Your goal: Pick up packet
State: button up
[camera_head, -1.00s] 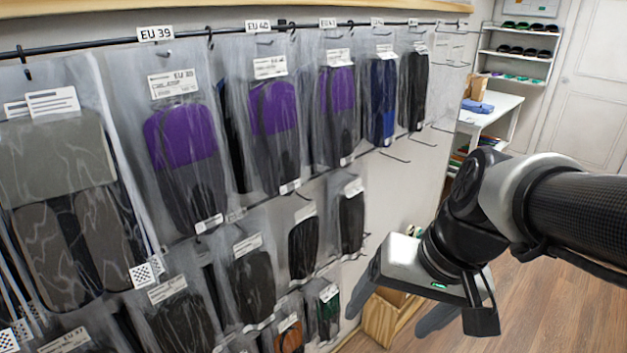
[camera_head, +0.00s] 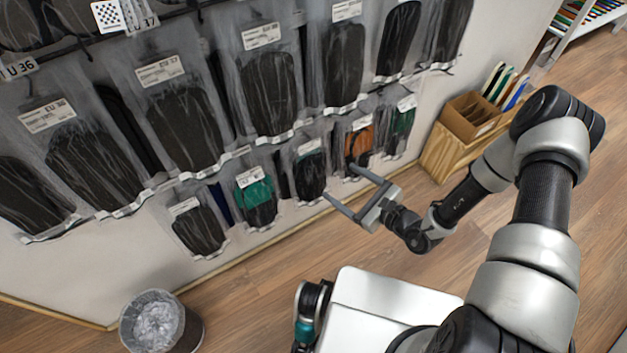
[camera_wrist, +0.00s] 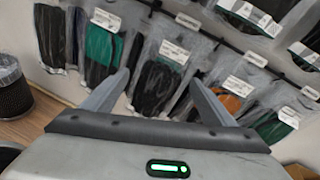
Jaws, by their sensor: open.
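Clear packets with dark insoles hang in rows on the wall rack. In the bottom row, a black packet (camera_head: 311,176) with a white label hangs between a green packet (camera_head: 256,203) and an orange-and-black packet (camera_head: 359,146). My gripper (camera_head: 339,182) is open and empty in front of this row, near the black packet. In the wrist view the black packet (camera_wrist: 157,84) shows between the two spread fingers, with the green packet (camera_wrist: 100,50) to the left and the orange one (camera_wrist: 230,100) to the right. I cannot tell whether the fingers touch any packet.
Larger packets (camera_head: 268,92) hang close above. A wooden crate (camera_head: 447,155) with a cardboard box (camera_head: 470,117) stands by the wall at the right. A waste bin (camera_head: 188,330) is on the floor at lower left. The wood floor (camera_head: 265,270) below the rack is mostly clear.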

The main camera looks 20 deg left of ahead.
notch_tip(320, 180, down, 12)
jog(key=s+d+m+t+h+b, duration=0.1)
jog(key=s+m+t+h, duration=0.1)
jog(key=s+m+h, duration=0.15)
jog(key=b, duration=0.3)
send_near(315, 185)
jog(key=x, duration=0.2)
jog(key=shift+m+y, duration=0.35)
jog(key=shift+f+b+x, duration=0.15)
jog(key=shift+b+x, duration=0.4)
jog(key=shift+x, duration=1)
jog(key=shift+f+b+x, duration=0.1)
jog(key=shift+b+x, duration=0.4)
jog(key=shift+x, duration=1.1)
jog(key=shift+d, duration=0.2)
jog(key=shift+c, duration=0.2)
jog(key=c, duration=1.1)
